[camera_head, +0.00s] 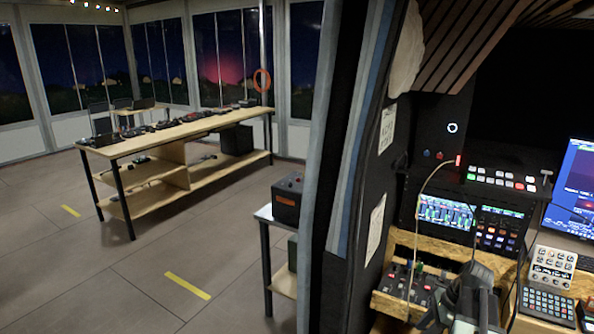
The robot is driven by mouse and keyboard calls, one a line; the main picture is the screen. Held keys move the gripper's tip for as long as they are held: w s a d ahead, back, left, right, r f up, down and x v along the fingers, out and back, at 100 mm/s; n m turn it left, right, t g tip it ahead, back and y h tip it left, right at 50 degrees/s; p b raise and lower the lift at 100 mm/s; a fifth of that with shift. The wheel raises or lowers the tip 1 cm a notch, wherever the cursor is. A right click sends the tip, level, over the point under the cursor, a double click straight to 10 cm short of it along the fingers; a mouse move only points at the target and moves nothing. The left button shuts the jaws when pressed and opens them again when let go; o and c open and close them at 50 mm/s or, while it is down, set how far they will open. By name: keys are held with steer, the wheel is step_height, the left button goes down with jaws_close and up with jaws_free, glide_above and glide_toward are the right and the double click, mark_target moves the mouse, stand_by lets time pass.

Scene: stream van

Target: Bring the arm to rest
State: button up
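My arm shows at the lower right edge of the picture, as a dark grey shape in front of a wooden desk. My gripper (470,300) seems to be part of this shape, and the bottom edge of the picture cuts it off. I cannot make out its fingertips, or whether it holds anything. The arm hides part of the desk and panels behind it.
The wooden desk (411,243) carries a lit mixer screen (446,213), a button panel (502,179), a small keypad (548,303) and a monitor (577,185). A dark pillar (330,190) stands left of it. A long table (170,138) stands farther left; floor is open before it.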

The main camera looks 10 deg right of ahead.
steer(key=w+a+f+n+g+h, duration=0.1)
steer(key=a+n+h, duration=0.1)
steer(key=a+n, duration=0.9)
steer(key=w+a+n+h, duration=0.1)
steer(key=a+n+h, duration=0.1)
steer(key=a+n, duration=0.9)
steer(key=a, duration=0.8)
steer(key=shift+w+f+n+g, duration=0.3)
steer(key=shift+w+f+g, duration=0.05)
steer(key=shift+f+g, duration=0.05)
